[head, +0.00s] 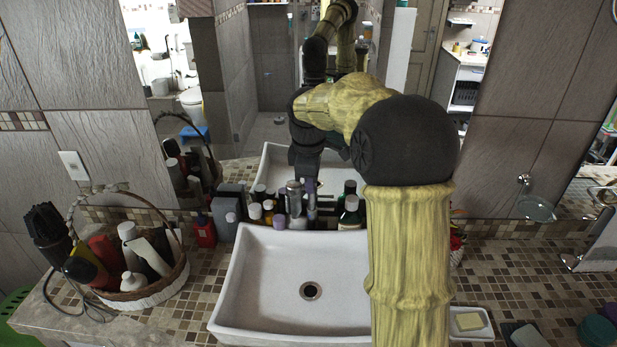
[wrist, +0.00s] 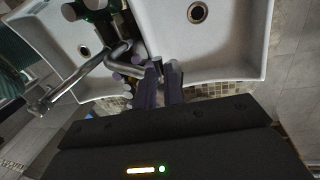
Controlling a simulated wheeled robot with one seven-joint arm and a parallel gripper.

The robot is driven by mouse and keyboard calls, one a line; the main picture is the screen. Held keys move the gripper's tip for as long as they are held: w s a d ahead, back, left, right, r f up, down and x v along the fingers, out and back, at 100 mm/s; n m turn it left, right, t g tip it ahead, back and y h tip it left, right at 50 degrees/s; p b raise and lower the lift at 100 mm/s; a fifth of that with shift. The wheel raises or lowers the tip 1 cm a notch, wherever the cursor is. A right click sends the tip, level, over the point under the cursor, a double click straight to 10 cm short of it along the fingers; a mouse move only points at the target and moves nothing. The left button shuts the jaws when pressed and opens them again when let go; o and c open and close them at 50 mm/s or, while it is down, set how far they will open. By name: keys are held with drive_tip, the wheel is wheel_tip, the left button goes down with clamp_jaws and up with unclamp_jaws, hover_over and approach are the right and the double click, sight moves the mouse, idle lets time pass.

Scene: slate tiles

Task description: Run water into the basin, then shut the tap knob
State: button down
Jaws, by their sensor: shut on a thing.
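The white basin (head: 265,290) stands in the middle of the counter in the head view, with a dark round drain (head: 311,290). I see no water stream or pooled water in its visible part. In the head view, my gripper (head: 304,178) points down behind the basin's back rim, among bottles. The knob's exact turn is too small to tell. My arm hides the basin's right side.
Several bottles (head: 268,208) crowd the ledge behind the basin. A wicker basket (head: 150,290) of toiletries stands left. A soap dish (head: 470,322) lies right. A large mirror behind repeats the basin and my arm. Tiled counter right of the basin is partly free.

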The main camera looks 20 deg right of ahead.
drive_tip(key=shift+w+d+n, duration=0.1)
drive_tip(key=shift+w+n, duration=0.1)
drive_tip(key=shift+n, duration=0.3)
drive_tip(key=c, duration=1.5)
unclamp_jaws()
drive_tip(key=shift+r, duration=0.1)
drive_tip(key=s+a+r, duration=0.1)
drive_tip(key=s+r, duration=0.2)
drive_tip(key=r, duration=1.4)
drive_tip(key=shift+s, duration=0.1)
